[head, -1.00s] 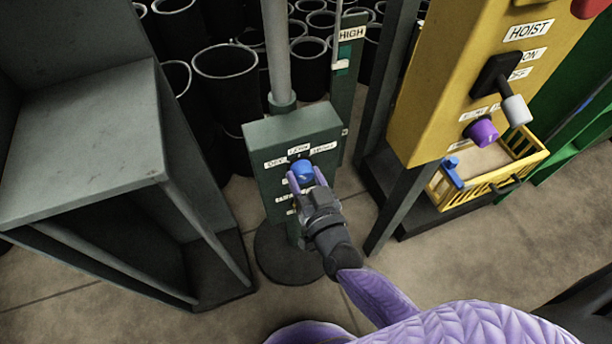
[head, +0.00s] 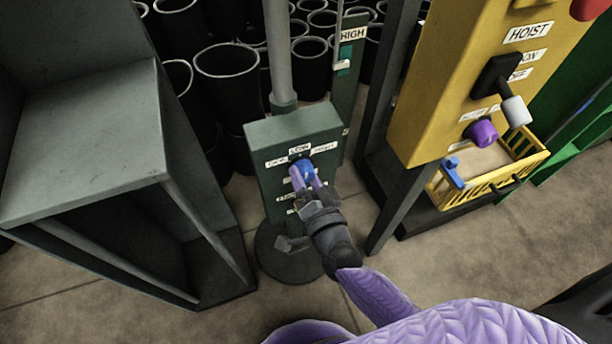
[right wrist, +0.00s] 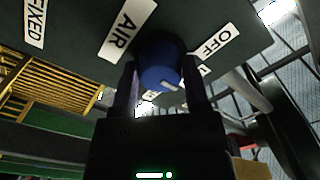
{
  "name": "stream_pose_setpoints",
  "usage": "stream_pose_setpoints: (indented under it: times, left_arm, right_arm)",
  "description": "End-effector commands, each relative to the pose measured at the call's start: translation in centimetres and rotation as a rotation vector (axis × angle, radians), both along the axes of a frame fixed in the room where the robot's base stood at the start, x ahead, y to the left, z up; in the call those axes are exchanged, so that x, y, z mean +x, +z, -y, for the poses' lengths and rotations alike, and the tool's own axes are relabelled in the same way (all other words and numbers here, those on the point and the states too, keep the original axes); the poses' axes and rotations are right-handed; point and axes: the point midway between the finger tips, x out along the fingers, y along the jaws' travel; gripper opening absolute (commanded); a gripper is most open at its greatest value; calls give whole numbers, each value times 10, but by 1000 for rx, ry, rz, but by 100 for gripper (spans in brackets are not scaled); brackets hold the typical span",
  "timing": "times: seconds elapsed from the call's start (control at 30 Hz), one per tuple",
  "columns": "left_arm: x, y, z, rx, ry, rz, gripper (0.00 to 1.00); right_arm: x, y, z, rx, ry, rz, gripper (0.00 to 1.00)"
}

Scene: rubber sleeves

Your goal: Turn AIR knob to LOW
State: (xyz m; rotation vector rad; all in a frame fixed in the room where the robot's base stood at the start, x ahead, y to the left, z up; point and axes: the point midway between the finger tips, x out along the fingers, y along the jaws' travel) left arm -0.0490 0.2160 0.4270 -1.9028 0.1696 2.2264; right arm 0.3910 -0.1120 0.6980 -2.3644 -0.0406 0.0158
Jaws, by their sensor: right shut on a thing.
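The blue AIR knob (head: 302,170) sits on the front of a dark green control box (head: 293,128) on a post. White labels OFF, LOW and a third, hard to read, fan around its top. In the right wrist view the knob (right wrist: 158,68) shows a white pointer mark towards the lower right, on the side of the OFF label (right wrist: 214,42); which label it meets is unclear. The AIR label (right wrist: 127,28) is beside it. My right gripper (head: 306,178) is shut on the knob, one finger on each side. My left gripper is not in view.
A yellow hoist panel (head: 440,110) with a black switch and purple knob (head: 481,132) stands right. A yellow basket (head: 497,170) is below it. A grey metal frame (head: 80,190) stands left. Black sleeves (head: 226,85) fill the back.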

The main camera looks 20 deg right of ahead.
Motion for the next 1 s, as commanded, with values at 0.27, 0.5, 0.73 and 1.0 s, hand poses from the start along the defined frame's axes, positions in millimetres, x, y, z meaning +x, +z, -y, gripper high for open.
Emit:
stream_pose_setpoints:
  times: [0.27,0.5,0.73,1.0]
  left_arm:
    - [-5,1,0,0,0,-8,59]
    - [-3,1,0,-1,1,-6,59]
    - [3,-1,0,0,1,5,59]
    - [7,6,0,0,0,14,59]
  right_arm:
    - [0,-1,0,10,1,-2,0]
    - [0,-1,0,9,1,-2,72]
    - [0,0,0,9,0,-2,94]
    - [-18,1,1,7,1,-4,94]
